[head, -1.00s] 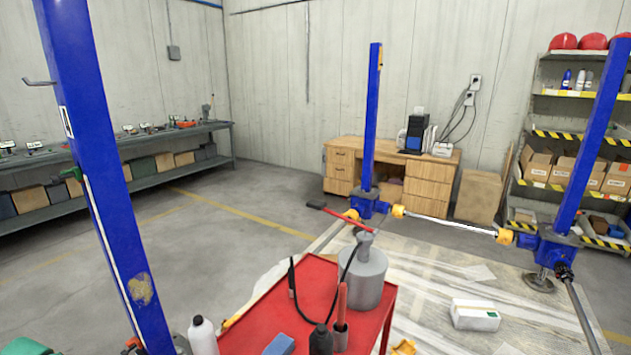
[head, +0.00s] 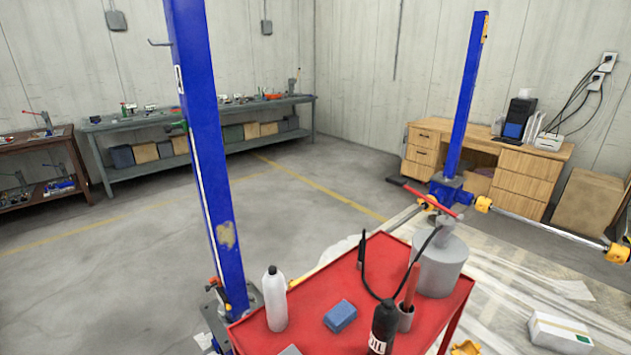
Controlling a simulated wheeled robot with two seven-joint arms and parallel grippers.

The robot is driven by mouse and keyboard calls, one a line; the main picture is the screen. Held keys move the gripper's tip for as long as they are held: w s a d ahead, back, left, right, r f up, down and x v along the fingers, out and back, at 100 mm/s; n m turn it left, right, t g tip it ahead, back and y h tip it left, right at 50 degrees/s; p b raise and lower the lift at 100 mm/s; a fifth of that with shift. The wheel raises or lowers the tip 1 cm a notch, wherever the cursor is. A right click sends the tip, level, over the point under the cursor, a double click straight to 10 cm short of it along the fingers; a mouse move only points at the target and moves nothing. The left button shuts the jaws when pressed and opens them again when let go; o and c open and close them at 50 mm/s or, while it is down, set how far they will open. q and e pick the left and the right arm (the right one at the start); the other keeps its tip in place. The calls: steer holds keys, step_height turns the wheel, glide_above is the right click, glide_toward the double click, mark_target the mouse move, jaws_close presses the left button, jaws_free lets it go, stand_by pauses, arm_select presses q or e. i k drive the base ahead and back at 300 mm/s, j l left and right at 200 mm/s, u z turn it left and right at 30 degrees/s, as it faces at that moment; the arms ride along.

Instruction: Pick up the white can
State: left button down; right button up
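A white bottle-shaped can (head: 275,299) with a dark cap stands upright at the left end of the red cart top (head: 334,283). It is just right of the foot of the near blue post. Neither of my grippers shows in the head view.
The cart top also holds a blue block (head: 340,316), a black bottle (head: 382,328), a grey cup with a red-handled tool (head: 407,313) and a grey canister with a hose (head: 438,262). Blue posts stand at left (head: 207,150) and behind (head: 466,100). The floor at left (head: 110,270) is clear.

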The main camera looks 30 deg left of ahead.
mark_target(274, 287)
steer(key=u, duration=1.1)
